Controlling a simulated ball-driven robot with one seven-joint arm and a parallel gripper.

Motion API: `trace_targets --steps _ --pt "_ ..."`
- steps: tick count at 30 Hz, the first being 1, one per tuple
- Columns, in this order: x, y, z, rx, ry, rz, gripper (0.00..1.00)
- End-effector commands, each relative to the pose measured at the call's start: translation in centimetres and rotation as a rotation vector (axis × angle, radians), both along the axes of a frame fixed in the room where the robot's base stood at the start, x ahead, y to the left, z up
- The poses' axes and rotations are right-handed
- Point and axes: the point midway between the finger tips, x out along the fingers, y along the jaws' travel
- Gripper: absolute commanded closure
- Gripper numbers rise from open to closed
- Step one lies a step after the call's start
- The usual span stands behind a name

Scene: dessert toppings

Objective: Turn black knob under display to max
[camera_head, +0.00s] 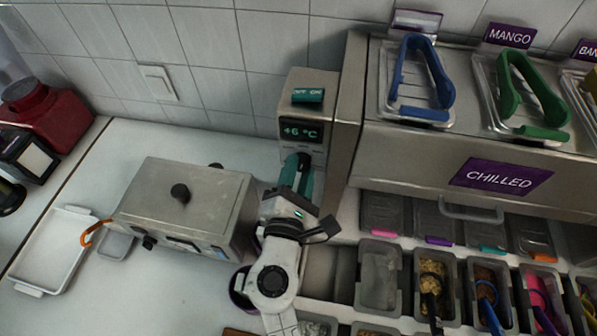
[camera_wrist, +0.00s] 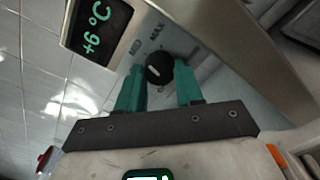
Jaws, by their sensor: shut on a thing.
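The black knob (camera_wrist: 158,68) sits on the metal panel just below the display (camera_wrist: 97,25), with a pale pointer mark on its face and small labels beside it. In the head view the display (camera_head: 301,131) reads +6 °C in green. My gripper (camera_wrist: 160,82) has its two teal fingers on either side of the knob and is shut on it. In the head view my gripper (camera_head: 298,172) reaches up to the panel under the display and mostly hides the knob.
A metal box (camera_head: 185,205) with a black top knob stands left of my arm. The chilled cabinet (camera_head: 420,165) and topping bins are at the right. A white tray (camera_head: 52,252) lies at the left.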

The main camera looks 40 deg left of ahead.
Motion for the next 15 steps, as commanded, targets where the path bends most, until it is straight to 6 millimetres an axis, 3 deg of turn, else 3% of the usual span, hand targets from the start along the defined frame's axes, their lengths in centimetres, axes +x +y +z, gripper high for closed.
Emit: trace_targets --steps 15 --pt "0.05 -0.05 -0.47 0.339 0.206 -0.002 0.95"
